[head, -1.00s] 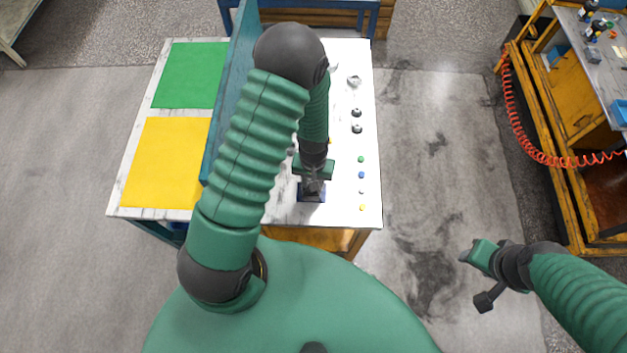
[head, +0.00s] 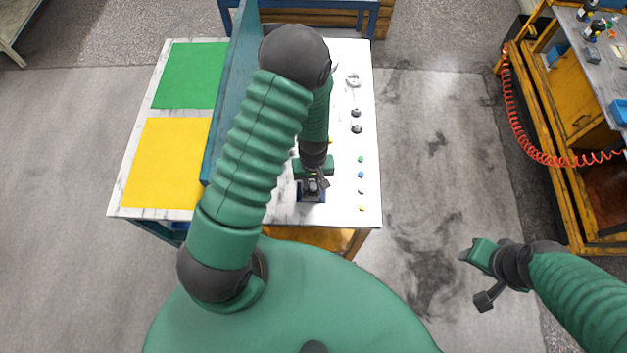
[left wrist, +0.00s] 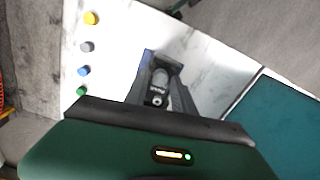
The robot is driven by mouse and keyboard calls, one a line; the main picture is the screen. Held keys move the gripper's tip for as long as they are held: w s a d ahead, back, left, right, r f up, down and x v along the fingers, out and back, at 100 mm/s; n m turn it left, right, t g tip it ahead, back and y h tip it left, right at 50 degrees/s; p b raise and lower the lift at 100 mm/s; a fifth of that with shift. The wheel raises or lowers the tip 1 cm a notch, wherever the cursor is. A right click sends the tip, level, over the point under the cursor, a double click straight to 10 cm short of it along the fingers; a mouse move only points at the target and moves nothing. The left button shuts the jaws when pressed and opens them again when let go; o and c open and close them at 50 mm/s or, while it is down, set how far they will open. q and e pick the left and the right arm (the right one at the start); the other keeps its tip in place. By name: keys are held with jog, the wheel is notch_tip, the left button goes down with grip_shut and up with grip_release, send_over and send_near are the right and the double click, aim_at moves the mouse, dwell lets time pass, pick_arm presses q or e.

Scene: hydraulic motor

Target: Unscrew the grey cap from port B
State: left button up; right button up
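The hydraulic motor (head: 311,185) sits in a dark blue holder (head: 307,197) near the table's front edge. In the left wrist view the motor (left wrist: 158,86) is a dark grey body with small white lettering, and a corner of the blue holder (left wrist: 147,60) shows. My left gripper (head: 319,180) is low over the motor. In the left wrist view its two dark fingers (left wrist: 160,84) stand apart on either side of the motor. Contact cannot be told. The grey cap on port B cannot be made out. My right gripper (head: 466,256) hangs over bare floor, away from the table.
A row of small caps, green (head: 361,159), blue (head: 361,175), grey (head: 361,191) and yellow (head: 361,208), lies right of the motor. A teal divider (head: 232,95) stands to the left, beyond it green (head: 192,75) and yellow (head: 165,162) mats. Metal parts (head: 356,128) lie farther back.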

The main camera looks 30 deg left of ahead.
pick_arm(q)
jog(key=m, duration=0.3)
jog(key=shift+m, duration=0.4)
grip_shut()
dwell(0.3)
